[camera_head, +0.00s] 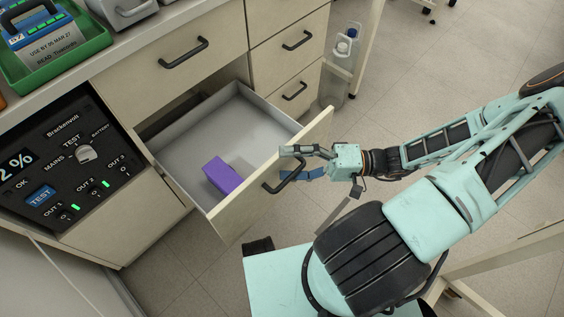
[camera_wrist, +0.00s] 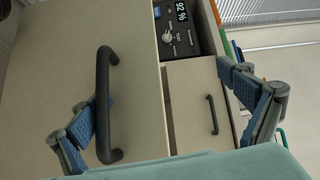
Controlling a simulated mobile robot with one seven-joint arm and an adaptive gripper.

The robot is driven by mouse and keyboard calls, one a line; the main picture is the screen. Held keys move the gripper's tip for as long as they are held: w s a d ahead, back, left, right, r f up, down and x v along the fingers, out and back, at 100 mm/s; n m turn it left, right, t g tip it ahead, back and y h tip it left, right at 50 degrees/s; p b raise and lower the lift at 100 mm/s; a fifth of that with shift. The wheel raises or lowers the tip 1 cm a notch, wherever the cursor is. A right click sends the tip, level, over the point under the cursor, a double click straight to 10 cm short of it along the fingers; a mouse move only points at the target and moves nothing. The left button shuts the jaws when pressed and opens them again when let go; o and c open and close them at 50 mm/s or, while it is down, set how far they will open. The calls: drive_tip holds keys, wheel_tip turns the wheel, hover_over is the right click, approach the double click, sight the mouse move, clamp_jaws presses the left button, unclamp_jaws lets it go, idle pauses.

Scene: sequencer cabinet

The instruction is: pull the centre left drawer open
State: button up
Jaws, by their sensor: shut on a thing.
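The centre left drawer (camera_head: 240,212) stands well open below a shut top drawer. A purple box (camera_head: 222,176) lies inside it, near the front. Its dark bar handle (camera_head: 284,174) is on the front panel, and it shows large in the wrist view (camera_wrist: 103,105). My gripper (camera_head: 296,163) is at this handle, coming from the right. In the wrist view my gripper (camera_wrist: 170,100) has its two blue-padded fingers on either side; the left pad overlaps the handle and the right finger stands well apart from it.
The top drawer (camera_head: 160,62) and right-hand drawers (camera_head: 285,45) are shut. A black control panel (camera_head: 65,165) is at the left. A green tray (camera_head: 75,60) sits on the worktop. Bottles (camera_head: 340,65) stand beyond the cabinet. Floor is open around the drawer's right side.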

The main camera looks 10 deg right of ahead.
drive_tip(key=shift+d+r, duration=0.45)
drive_tip(key=shift+r, duration=0.05)
drive_tip(key=shift+c, duration=0.4)
drive_tip(key=shift+s+d+f+b, duration=0.15)
drive_tip(key=shift+d, duration=0.75)
drive_tip(key=shift+s+d+f+b, duration=0.1)
drive_tip(key=shift+s+d+b, duration=0.1)
drive_tip(key=shift+d, duration=0.65)
drive_tip(key=shift+s+d+f+b, duration=0.1)
drive_tip(key=shift+s+d+f, duration=0.05)
drive_tip(key=shift+d, duration=0.75)
drive_tip(key=shift+c, duration=1)
drive_tip(key=shift+s+d, duration=0.15)
drive_tip(key=shift+d, duration=0.2)
drive_tip(key=c, duration=0.4)
drive_tip(key=shift+s+d+f, duration=0.1)
drive_tip(key=shift+d, duration=0.15)
drive_tip(key=c, duration=0.7)
drive_tip(key=shift+s+d+f+b, duration=0.15)
drive_tip(key=shift+d+b, duration=0.1)
drive_tip(key=shift+d, duration=0.5)
drive_tip(key=shift+s+d+f+b, duration=0.2)
drive_tip(key=shift+d, duration=0.6)
drive_tip(key=shift+s+d+f+b, duration=0.15)
drive_tip(key=shift+d+b, duration=0.1)
drive_tip(key=shift+d, duration=0.5)
